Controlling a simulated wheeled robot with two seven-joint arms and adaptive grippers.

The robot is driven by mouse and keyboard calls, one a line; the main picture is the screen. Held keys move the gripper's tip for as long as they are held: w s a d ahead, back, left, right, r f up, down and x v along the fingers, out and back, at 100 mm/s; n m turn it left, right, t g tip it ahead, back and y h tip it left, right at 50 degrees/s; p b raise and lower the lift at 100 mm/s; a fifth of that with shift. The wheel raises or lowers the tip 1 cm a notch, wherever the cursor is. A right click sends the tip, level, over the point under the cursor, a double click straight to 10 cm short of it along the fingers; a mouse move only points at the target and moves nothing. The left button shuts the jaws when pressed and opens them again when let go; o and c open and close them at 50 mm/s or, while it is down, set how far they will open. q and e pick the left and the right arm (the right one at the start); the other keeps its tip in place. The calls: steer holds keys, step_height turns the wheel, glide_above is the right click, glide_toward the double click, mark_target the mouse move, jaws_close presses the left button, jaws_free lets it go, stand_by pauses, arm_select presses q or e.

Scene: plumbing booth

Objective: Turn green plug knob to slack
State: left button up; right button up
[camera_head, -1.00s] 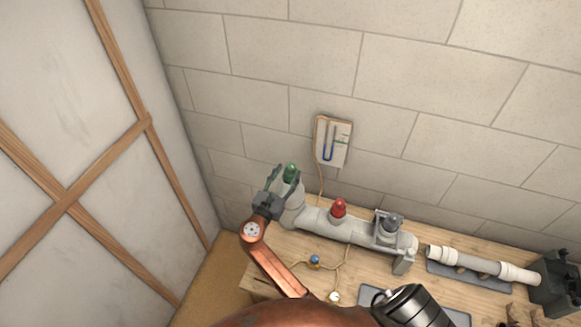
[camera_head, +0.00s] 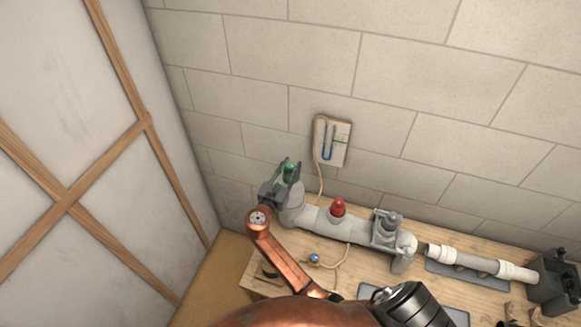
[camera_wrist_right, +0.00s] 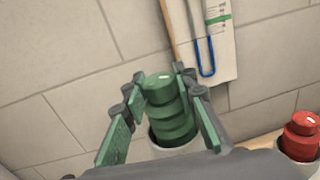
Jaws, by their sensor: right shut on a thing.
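The green plug knob (camera_head: 291,170) stands at the left end of the grey pipe assembly (camera_head: 320,219) on the bench. In the right wrist view the ribbed green knob (camera_wrist_right: 165,100) rises from the pale pipe mouth (camera_wrist_right: 172,148), with a small white mark on its top. My right gripper (camera_head: 284,173) is at the knob, its fingers on either side of it and shut on it. In the right wrist view its green finger pads (camera_wrist_right: 162,112) flank the knob. My left gripper does not show in the head view.
A red knob (camera_head: 338,208) stands on the same pipe, right of the green one. A grey valve fitting (camera_head: 388,230) is farther right. A gauge board (camera_head: 332,142) with a blue tube hangs on the wall behind. Another pipe (camera_head: 480,264) lies at the right. A wooden-framed panel (camera_head: 95,180) closes the left side.

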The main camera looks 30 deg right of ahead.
steer(key=c, duration=0.4)
steer(key=shift+c, duration=0.2)
steer(key=shift+r+n+t+y+p, duration=0.1)
steer(key=shift+n+t+y+p, duration=0.35)
steer(key=shift+p, duration=0.25)
steer(key=n+t+y+p, duration=0.2)
steer(key=t+y+p, duration=0.1)
steer(key=shift+s+n, duration=0.1)
steer(key=shift+n, duration=0.15)
steer(key=n+t+y+p, duration=0.1)
steer(key=n+t+y, duration=0.1)
steer(key=y, duration=0.1)
steer(key=shift+n+t+y, duration=0.45)
steer(key=shift+n+y, duration=0.55)
steer(key=shift+y, duration=0.65)
